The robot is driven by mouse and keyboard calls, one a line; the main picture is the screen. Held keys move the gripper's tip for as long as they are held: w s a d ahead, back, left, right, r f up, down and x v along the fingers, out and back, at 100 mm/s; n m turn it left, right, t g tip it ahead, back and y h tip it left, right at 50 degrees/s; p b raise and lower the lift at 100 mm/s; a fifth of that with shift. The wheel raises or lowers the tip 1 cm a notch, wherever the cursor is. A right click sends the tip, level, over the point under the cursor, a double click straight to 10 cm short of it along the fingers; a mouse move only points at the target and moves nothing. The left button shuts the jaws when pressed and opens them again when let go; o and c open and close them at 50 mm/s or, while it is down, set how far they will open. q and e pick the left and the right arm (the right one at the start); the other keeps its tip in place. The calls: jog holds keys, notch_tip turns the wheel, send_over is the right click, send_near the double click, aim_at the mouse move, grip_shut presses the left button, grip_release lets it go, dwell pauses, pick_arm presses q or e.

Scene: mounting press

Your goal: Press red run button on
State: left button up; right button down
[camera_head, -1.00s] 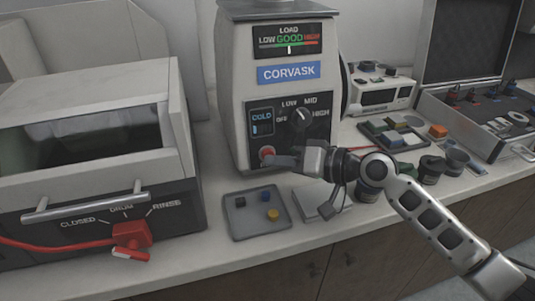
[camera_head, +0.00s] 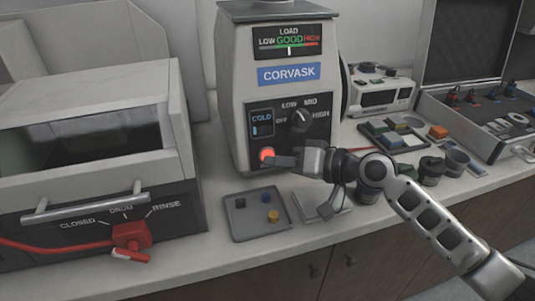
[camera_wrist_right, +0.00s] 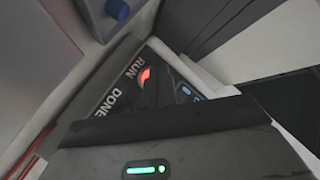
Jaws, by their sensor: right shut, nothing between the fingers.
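The mounting press (camera_head: 285,75) with the CORVASK label stands at the middle of the counter. Its red run button (camera_head: 267,154) sits low on the front panel and glows bright red-orange. My right gripper (camera_head: 277,161) is shut and empty, its fingertips right beside the button at its lower right; I cannot tell whether they touch it. In the right wrist view the lit button (camera_wrist_right: 144,75) shows next to the word RUN, partly hidden by the gripper. The dial (camera_head: 301,119) is on the panel above, and a small display reads COLD. My left gripper is not in view.
A grey tray (camera_head: 241,225) with small coloured pieces lies in front of the press. A cabinet with a bar handle and red lever (camera_head: 131,236) stands at left. Dark jars (camera_head: 431,171) and an open case (camera_head: 458,107) are at right.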

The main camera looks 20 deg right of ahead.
jog(key=shift+s, duration=0.15)
jog(key=s+p, duration=0.1)
jog(key=s, duration=0.1)
jog(key=s+r+p, duration=0.1)
jog(key=s, duration=0.1)
jog(key=shift+d, duration=0.1)
jog(key=shift+s+r+p, duration=0.1)
jog(key=shift+s+p, duration=0.25)
jog(key=shift+s, duration=0.55)
